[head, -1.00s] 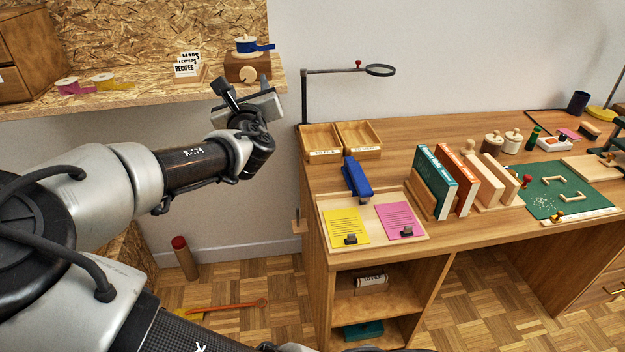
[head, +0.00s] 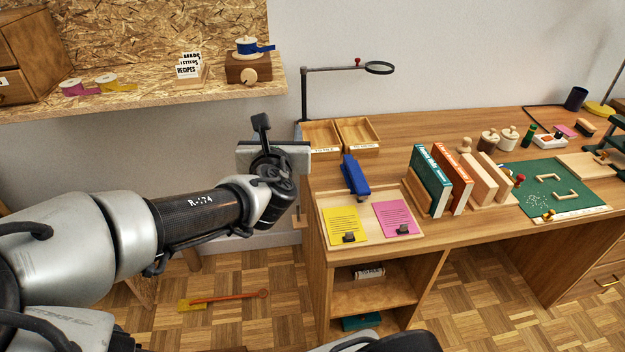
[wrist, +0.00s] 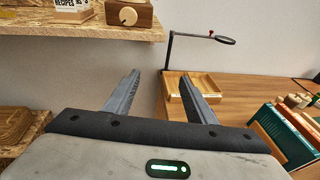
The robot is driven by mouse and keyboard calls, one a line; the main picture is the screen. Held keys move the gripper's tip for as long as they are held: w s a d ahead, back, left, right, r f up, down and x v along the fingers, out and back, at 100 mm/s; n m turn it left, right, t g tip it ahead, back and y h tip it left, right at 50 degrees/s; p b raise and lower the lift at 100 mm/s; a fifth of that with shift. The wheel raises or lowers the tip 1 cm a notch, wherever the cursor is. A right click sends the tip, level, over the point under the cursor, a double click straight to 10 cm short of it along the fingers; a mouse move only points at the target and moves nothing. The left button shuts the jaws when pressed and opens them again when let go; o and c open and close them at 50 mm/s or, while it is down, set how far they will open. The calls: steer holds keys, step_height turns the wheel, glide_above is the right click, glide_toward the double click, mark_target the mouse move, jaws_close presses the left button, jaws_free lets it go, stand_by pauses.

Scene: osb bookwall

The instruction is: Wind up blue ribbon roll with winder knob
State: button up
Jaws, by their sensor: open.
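The blue ribbon roll (head: 248,46) sits on top of a dark wooden winder block (head: 240,69) near the right end of the upper shelf, with its loose ribbon end reaching out to the right. The round pale winder knob (head: 249,76) is on the block's front face; it also shows in the wrist view (wrist: 128,16). The roll itself is out of the wrist view. My gripper (wrist: 160,84) is open and empty, its two fingers apart. It is in front of and below the shelf, to the right of and away from the knob.
The OSB shelf (head: 150,97) also holds a card box (head: 189,72), pink ribbon (head: 75,88) and yellow ribbon (head: 108,80). A magnifier arm (head: 340,69) rises from the desk's left end beside wooden trays (head: 320,136). Open wall lies between shelf and desk.

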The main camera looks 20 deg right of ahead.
steer(key=s+d+f+m+g+y+p, duration=0.1)
steer(key=s+d+f+m+g+p, duration=0.3)
steer(key=s+f+m+g, duration=0.3)
steer(key=shift+s+d+f+m+g+y+p, duration=0.25)
steer(key=shift+s+f+m+p, duration=0.5)
steer(key=shift+m, duration=2.15)
steer(key=shift+w+f, duration=0.25)
steer(key=shift+f, duration=0.1)
